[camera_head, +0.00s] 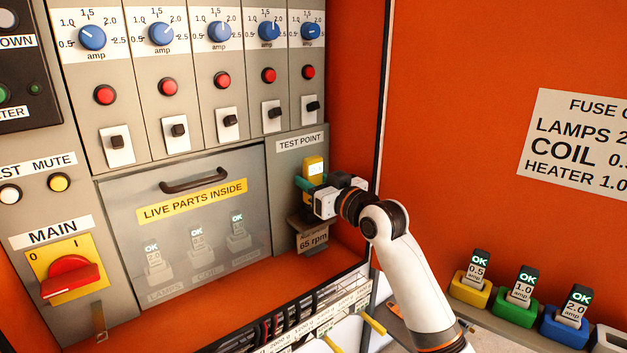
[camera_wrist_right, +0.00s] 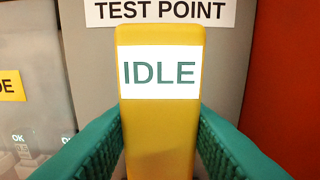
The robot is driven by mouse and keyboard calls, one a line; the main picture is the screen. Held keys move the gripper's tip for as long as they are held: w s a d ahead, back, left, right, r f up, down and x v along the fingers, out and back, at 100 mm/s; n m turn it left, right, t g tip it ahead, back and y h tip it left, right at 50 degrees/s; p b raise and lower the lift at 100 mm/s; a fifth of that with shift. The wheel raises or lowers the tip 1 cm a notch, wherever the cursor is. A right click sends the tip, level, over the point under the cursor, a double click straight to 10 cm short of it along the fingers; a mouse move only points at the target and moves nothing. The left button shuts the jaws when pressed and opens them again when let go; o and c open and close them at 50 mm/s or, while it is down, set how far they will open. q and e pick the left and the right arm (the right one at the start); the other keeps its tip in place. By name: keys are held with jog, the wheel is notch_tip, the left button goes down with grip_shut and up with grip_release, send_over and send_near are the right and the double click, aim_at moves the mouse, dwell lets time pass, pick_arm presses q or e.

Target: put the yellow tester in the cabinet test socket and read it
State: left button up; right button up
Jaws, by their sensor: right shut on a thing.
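The yellow tester (camera_head: 314,165) is upright at the cabinet panel, just below the TEST POINT label (camera_head: 300,141). In the right wrist view the tester (camera_wrist_right: 160,125) fills the middle, and its white screen (camera_wrist_right: 160,73) reads IDLE. My right gripper (camera_head: 312,186) is shut on the tester, with a green finger (camera_wrist_right: 88,150) along each side of it. My left gripper is not in view.
Left of the tester is a clear cover (camera_head: 185,235) marked LIVE PARTS INSIDE, with a dark handle. A 65 rpm label (camera_head: 312,241) sits below my gripper. A red MAIN switch (camera_head: 70,275) is at lower left. Fuses in coloured holders (camera_head: 515,312) stand at lower right.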

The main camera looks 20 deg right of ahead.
jog(key=shift+f, duration=0.45)
jog(key=o, duration=1.2)
jog(key=shift+c, duration=0.2)
jog(key=b+v, duration=0.4)
jog(key=v, duration=0.8)
